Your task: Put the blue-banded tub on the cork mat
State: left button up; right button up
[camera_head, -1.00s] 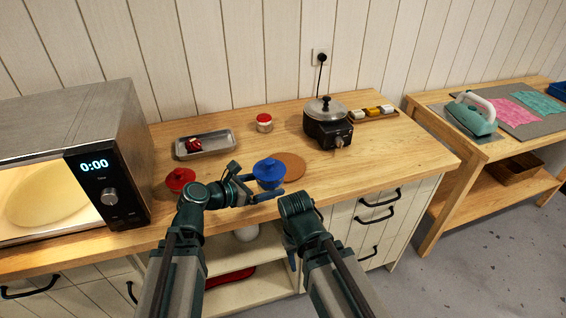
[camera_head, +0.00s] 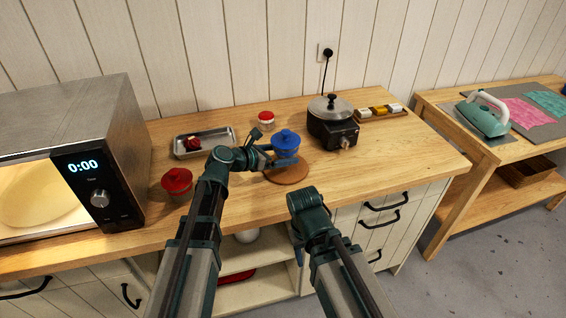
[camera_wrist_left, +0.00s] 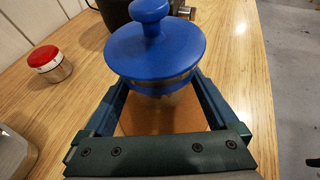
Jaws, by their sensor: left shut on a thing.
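The tub with a blue lid and knob (camera_head: 286,144) is upright between the fingers of my left gripper (camera_head: 281,157). In the left wrist view the blue lid (camera_wrist_left: 154,48) hides most of the tub body, and the fingers (camera_wrist_left: 160,93) close on it from both sides. The round cork mat (camera_head: 289,176) lies beneath the tub and gripper; part of it (camera_wrist_left: 150,118) shows between the fingers. The tub appears to be over the mat's far part; I cannot tell whether it touches. My right arm hangs at the counter's front edge, its gripper mostly hidden.
A red-lidded tub (camera_head: 177,182) stands left by the microwave (camera_head: 100,150). A metal tray (camera_head: 217,146) holds a red item. The counter's right front is clear.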

aim_at(282, 169)
pick_arm(q)
notch_tip(282, 169, down, 3)
jog(key=b, duration=0.2)
jog(key=shift+r+b, duration=0.1)
jog(key=shift+b, duration=0.25)
jog(key=shift+f+b, duration=0.45)
jog(key=shift+r, duration=0.1)
jog(key=shift+f, duration=0.2)
jog(key=o, duration=1)
jog(key=shift+c, duration=0.2)
jog(key=shift+r, duration=0.1)
